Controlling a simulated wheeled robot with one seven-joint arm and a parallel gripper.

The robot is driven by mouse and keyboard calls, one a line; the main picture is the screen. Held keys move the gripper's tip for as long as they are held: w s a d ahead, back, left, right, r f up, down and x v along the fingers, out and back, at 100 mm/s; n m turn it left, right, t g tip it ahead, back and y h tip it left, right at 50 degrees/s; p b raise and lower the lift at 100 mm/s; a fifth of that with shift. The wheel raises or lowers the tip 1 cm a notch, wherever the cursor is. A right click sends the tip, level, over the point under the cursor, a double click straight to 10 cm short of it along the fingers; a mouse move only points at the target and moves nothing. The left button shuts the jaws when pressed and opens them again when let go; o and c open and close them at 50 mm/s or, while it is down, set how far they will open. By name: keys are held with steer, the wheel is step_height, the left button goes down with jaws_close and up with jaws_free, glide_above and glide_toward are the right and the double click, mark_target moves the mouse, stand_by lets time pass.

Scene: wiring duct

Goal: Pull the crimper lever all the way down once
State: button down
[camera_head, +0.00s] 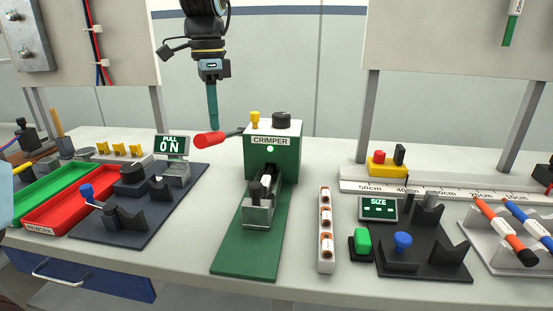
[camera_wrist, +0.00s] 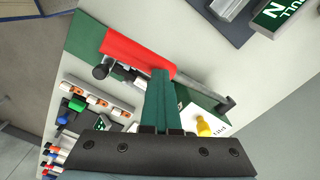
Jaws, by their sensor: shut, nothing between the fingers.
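The green crimper (camera_head: 272,158) stands upright near the middle of the table, with its label facing me. Its lever has a red handle (camera_head: 209,140) that sticks out to the left from the upper side of the body. In the wrist view the red handle (camera_wrist: 137,54) lies across the picture near the fingertips. My gripper (camera_head: 213,126) points down over the handle with its teal fingers shut and empty. The fingers (camera_wrist: 163,75) overlap the handle in the wrist view. I cannot tell whether they touch it.
A green base plate (camera_head: 247,250) runs forward from the crimper.

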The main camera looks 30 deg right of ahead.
step_height(320, 180, up, 18)
steer(key=p, duration=1.5)
steer(key=w+a+f+n+b, duration=0.1)
steer(key=a+f+n, duration=0.45)
steer(key=a, duration=0.35)
steer(key=w+a+f+n, duration=0.2)
steer(key=a+f+n, duration=0.35)
steer(key=a, duration=0.25)
steer(key=s+a+f+n, duration=0.3)
steer(key=a+f+n, duration=0.1)
steer(key=a, duration=0.2)
steer(key=s+a+f+n+t+b, duration=0.1)
steer(key=s+a+f+n, duration=0.3)
steer(key=a, duration=0.3)
steer(key=shift+f+t, duration=0.3)
steer(key=shift+f, duration=0.1)
